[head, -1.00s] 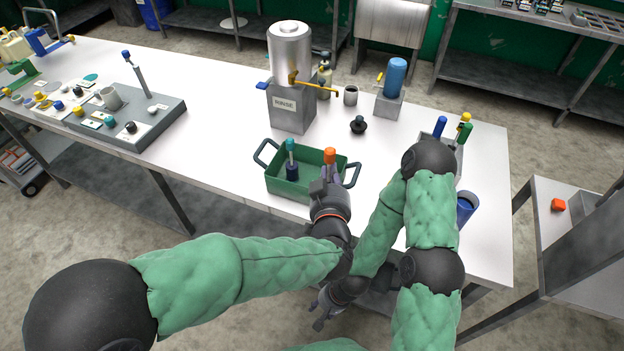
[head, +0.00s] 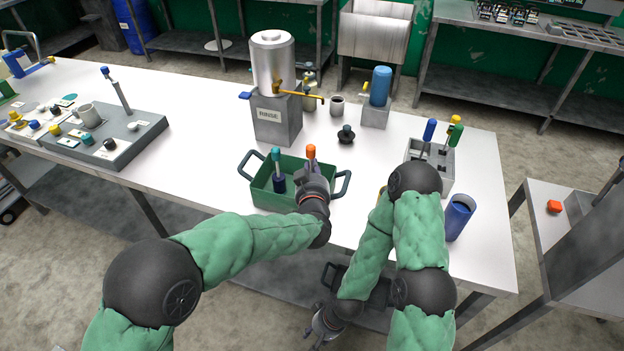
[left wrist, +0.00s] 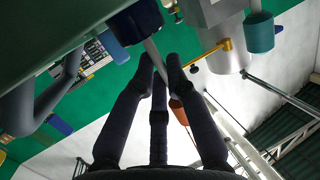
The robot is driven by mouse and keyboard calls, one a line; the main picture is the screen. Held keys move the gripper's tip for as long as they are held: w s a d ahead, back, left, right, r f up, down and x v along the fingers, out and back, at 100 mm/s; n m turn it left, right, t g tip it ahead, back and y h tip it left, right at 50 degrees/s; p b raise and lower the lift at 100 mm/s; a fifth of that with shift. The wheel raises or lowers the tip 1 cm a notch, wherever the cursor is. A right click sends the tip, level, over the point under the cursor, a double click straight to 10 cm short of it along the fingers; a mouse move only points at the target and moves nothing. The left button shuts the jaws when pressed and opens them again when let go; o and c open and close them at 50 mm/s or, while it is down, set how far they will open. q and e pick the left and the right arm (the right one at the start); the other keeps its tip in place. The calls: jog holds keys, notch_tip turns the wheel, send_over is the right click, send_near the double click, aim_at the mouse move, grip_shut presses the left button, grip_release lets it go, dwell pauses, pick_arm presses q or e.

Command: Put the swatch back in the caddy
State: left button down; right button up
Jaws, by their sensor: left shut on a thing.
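The green open caddy (head: 268,198) with two dark handles stands near the front edge of the table. A teal-topped stick with a dark blue foot (head: 279,184) stands in its left part. My left gripper (head: 312,178) is at the caddy's right part, shut on an orange-topped stick (head: 311,153), which seems to be the swatch. In the left wrist view my fingers (left wrist: 160,75) close on its thin pale rod, between a dark blue head (left wrist: 136,20) and an orange end (left wrist: 178,113). Whether its foot is inside the caddy is hidden. My right gripper (head: 326,326) hangs low before the table, away from the caddy.
A rinse tank (head: 277,118) with a brass tap stands behind the caddy. A black knob-like piece (head: 346,136) and a grey holder with coloured sticks (head: 432,172) are to the right, with a blue cup (head: 458,217). A grey board (head: 125,140) is at left.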

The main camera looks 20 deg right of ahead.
pick_arm(q)
jog(key=shift+w+f+b, duration=0.15)
jog(key=shift+f+b, duration=0.4)
jog(key=shift+f, duration=1.15)
jog(key=shift+f, duration=0.15)
jog(key=c, duration=1.6)
grip_release()
jog(key=shift+o, duration=0.2)
jog(key=p+v, duration=0.3)
jog(key=v, duration=0.9)
